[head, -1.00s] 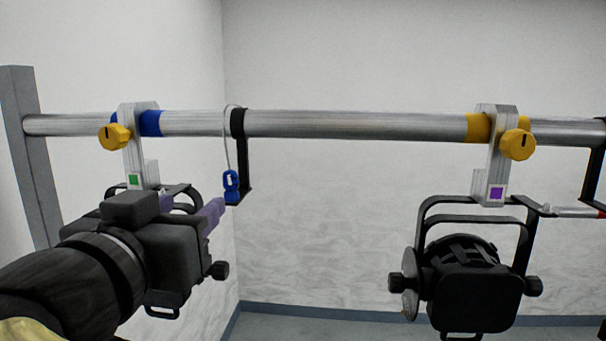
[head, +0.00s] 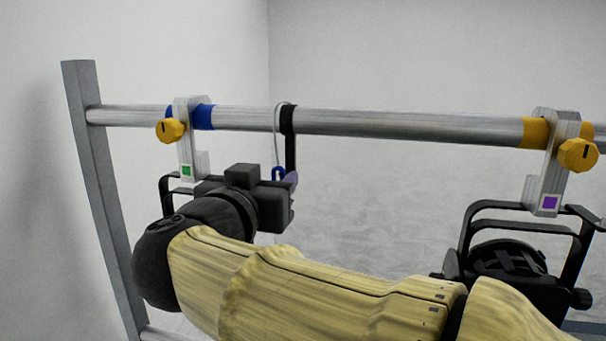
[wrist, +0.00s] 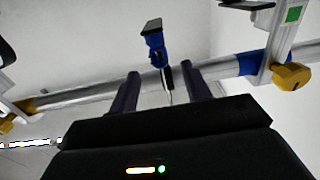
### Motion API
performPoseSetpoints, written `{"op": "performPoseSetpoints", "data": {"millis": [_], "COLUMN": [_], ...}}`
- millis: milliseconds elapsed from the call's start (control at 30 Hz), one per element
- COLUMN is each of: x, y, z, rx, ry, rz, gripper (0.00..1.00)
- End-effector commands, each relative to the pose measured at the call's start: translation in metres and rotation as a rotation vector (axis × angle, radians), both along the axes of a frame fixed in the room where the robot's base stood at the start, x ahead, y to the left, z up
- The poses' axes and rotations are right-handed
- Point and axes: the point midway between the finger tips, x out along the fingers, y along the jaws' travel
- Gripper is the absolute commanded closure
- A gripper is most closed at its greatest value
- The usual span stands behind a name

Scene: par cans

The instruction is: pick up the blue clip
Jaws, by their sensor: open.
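The blue clip (head: 278,173) hangs on a thin cable at the foot of a black hanger (head: 290,150) below the metal bar. My gripper partly hides it in the head view. In the wrist view the blue clip (wrist: 157,50) lies just past the fingertips, in line with the gap between them, with the hanger's black end (wrist: 152,25) beside it. My gripper (wrist: 160,70) is open, with one dark finger on each side of the gap. Nothing is visibly held. In the head view one purple-grey fingertip (head: 291,178) shows close to the clip; contact cannot be told.
The metal bar (head: 400,123) runs across the view from a grey post (head: 90,170). A clamp with a green square (head: 186,172) and yellow knob is left of the clip. A clamp with a purple square (head: 549,203) holds a black lamp (head: 505,262) at right.

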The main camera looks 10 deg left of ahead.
Motion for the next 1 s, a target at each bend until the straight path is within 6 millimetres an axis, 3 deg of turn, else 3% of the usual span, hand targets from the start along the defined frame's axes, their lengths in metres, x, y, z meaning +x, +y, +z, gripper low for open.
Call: {"op": "performPoseSetpoints", "data": {"millis": [367,933,1000], "x": [0.047,0.048,0.048], "y": [-0.003,-0.002,-0.002], "z": [0.0,-0.001,-0.001], "rx": [0.0,0.001,0.0], "ry": [0.004,0.001,0.001], "rz": [-0.001,0.002,0.003], "gripper": [0.52,0.52,0.64]}}
